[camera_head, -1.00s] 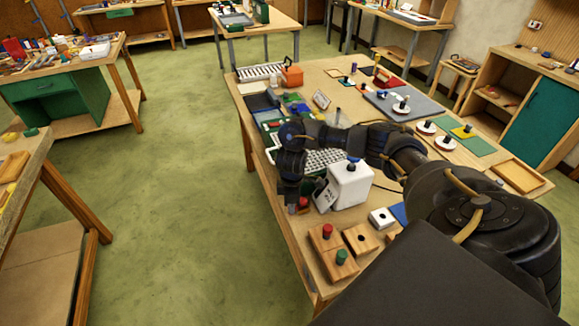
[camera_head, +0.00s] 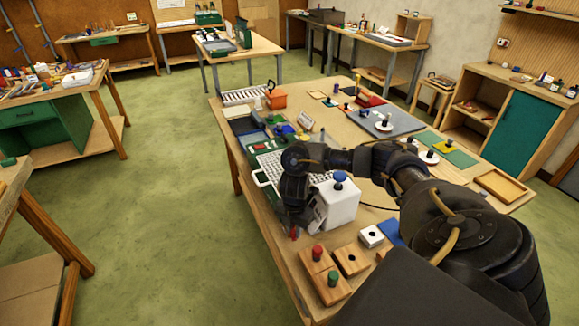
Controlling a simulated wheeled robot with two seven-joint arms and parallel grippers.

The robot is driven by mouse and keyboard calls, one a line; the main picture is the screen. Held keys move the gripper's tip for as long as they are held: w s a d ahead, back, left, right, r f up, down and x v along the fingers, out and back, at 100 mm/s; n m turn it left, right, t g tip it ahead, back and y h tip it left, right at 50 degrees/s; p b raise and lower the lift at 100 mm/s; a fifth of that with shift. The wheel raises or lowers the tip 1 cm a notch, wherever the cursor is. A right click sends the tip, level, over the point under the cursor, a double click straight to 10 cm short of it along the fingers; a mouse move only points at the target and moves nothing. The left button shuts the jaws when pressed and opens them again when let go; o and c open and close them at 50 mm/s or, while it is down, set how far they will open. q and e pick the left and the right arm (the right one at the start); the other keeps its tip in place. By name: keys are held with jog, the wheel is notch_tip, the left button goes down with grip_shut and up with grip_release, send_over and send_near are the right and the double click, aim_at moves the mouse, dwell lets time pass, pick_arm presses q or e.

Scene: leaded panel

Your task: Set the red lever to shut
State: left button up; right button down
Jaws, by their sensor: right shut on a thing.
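The red lever (camera_head: 294,233) shows only as a small red bit at the tip of my right gripper (camera_head: 293,226), at the table's left front edge. The dark fingers cover most of it. My right gripper points down and is shut on it. It is just left of a white box (camera_head: 336,207) with a blue knob (camera_head: 340,178) on top. A small tilted plate (camera_head: 317,214) stands between the gripper and the box; its marking is too small to read. Which position the lever is in cannot be told. My left gripper is out of view.
Wooden blocks with a red peg (camera_head: 317,253) and a green peg (camera_head: 333,278) lie in front of the gripper. A white block (camera_head: 371,236) is to the right. A wire rack (camera_head: 272,167) and green tray lie behind. The floor left of the table is clear.

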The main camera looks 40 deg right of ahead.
jog(key=shift+s+d+n, duration=0.2)
jog(key=shift+d+n, duration=0.3)
jog(key=shift+n, duration=0.6)
jog(key=c, duration=1.3)
grip_release()
jog(key=shift+o, duration=0.2)
notch_tip(320, 180, up, 11)
jog(key=shift+p, duration=0.35)
jog(key=shift+f, duration=0.1)
